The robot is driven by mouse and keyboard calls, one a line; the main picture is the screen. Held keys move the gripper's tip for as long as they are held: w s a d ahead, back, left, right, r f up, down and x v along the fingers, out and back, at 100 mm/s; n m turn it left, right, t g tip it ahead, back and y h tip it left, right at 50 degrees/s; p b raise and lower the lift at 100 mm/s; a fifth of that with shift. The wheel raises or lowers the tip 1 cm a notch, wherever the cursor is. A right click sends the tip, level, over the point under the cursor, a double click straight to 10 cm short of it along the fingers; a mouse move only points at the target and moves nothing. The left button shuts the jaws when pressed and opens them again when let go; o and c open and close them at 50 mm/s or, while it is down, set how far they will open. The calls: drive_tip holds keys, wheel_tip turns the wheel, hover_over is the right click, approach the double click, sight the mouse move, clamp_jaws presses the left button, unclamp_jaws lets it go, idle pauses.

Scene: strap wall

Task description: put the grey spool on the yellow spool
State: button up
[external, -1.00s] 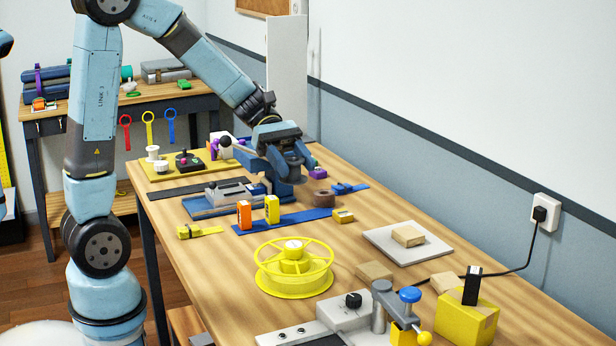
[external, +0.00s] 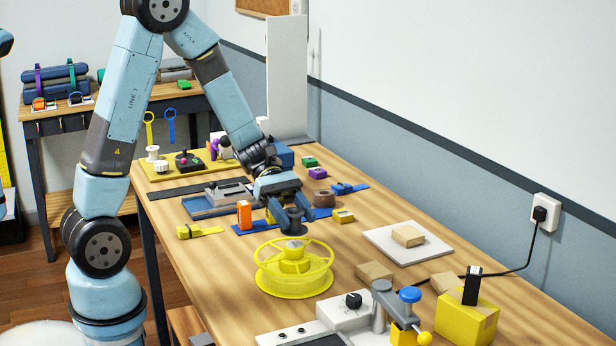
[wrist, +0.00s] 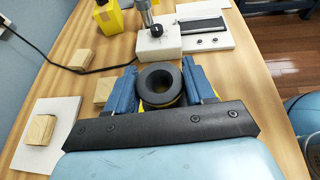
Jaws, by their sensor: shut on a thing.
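The grey spool (external: 293,226) is a dark ring with a round hole, held upright between the jaws of my gripper (external: 290,214). In the wrist view the grey spool (wrist: 160,75) sits between the two blue jaws of my gripper (wrist: 162,84), which are shut on its sides. The yellow spool (external: 275,286) stands on the table, a wide spoked rim with a hub and pale top. My gripper and the grey spool are above and toward the back of it. In the wrist view only slivers of yellow show around the grey ring. I cannot tell the exact gap between the spools.
Orange (external: 244,215) and yellow boxes stand on a blue strip behind. A clamp device with a blue knob (external: 410,294) and a yellow box (external: 467,318) are in front.

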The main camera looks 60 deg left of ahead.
drive_tip(key=shift+f, duration=1.65)
drive_tip(key=o, duration=1)
drive_tip(key=w+v, duration=0.1)
drive_tip(key=v, duration=1.1)
drive_tip(key=shift+s+d+r+m+t+y, duration=0.3)
drive_tip(key=shift+s+r+m+t+y, duration=0.45)
drive_tip(key=shift+s+r+m+y, duration=2.05)
drive_tip(key=shift+s+d+r+m+t+y, duration=0.35)
drive_tip(key=shift+s+r+m+t+y, duration=0.35)
drive_tip(key=shift+s+r+m+y, duration=2.05)
drive_tip(key=shift+s+d+r+m+t+y, duration=0.3)
drive_tip(key=shift+s+r+m+t+y, duration=0.65)
drive_tip(key=shift+s+r+m, duration=2)
